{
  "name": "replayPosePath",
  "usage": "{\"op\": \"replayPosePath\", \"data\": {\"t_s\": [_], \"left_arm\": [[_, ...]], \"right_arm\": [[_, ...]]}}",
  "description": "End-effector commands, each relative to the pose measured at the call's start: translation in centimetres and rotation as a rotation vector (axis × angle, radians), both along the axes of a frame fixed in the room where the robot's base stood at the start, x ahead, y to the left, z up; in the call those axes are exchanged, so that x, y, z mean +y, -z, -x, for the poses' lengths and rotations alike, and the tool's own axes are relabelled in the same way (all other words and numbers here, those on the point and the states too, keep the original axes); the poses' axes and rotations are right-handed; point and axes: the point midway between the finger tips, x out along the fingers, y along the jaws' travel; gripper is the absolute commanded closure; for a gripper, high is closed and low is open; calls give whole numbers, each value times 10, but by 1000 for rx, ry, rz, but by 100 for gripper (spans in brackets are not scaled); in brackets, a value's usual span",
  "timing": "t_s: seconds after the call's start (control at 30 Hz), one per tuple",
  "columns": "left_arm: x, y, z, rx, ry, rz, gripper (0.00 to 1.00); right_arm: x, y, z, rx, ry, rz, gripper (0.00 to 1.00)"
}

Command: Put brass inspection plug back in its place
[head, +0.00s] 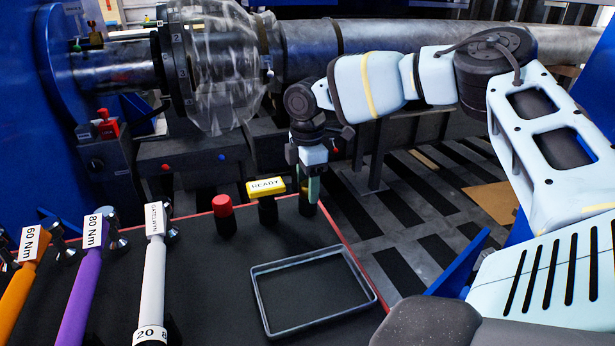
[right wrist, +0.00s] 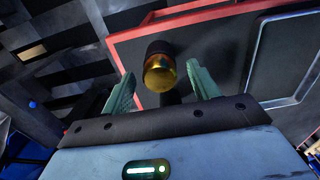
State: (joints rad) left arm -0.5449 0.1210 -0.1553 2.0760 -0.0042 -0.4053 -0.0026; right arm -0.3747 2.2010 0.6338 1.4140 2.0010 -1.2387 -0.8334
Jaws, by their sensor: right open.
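The brass inspection plug (right wrist: 160,74) shows in the right wrist view as a rounded brass end on a dark cylinder (right wrist: 158,48). In the head view a dark cylinder (head: 308,209) stands at the back right corner of the bench, and the brass is mostly hidden behind a finger. My right gripper (head: 310,186) points down over it. In the right wrist view the two green fingers (right wrist: 160,86) are apart, one on each side of the brass, with visible gaps. My left gripper is not in view.
A red-capped post (head: 222,204) and a yellow READY sign (head: 266,187) stand left of the gripper. An empty grey tray (head: 262,312) lies in front. Torque tools, including a purple one (head: 80,290), lie at left. A large shaft (head: 390,37) runs behind.

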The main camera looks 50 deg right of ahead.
Motion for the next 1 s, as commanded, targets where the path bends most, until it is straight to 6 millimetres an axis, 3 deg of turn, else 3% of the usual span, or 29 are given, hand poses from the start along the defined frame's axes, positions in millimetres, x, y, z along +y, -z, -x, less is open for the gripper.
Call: {"op": "replayPosePath", "data": {"t_s": [0.1, 0.3, 0.53, 1.0], "left_arm": [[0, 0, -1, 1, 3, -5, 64], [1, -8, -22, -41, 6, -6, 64], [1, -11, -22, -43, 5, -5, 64], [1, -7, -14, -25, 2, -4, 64]], "right_arm": [[0, 0, 0, 0, 0, 0, 40], [0, -38, -1, -4, 0, 0, 40], [0, -69, -1, -4, 0, 0, 40], [0, -78, 0, 0, 0, 0, 40]]}}
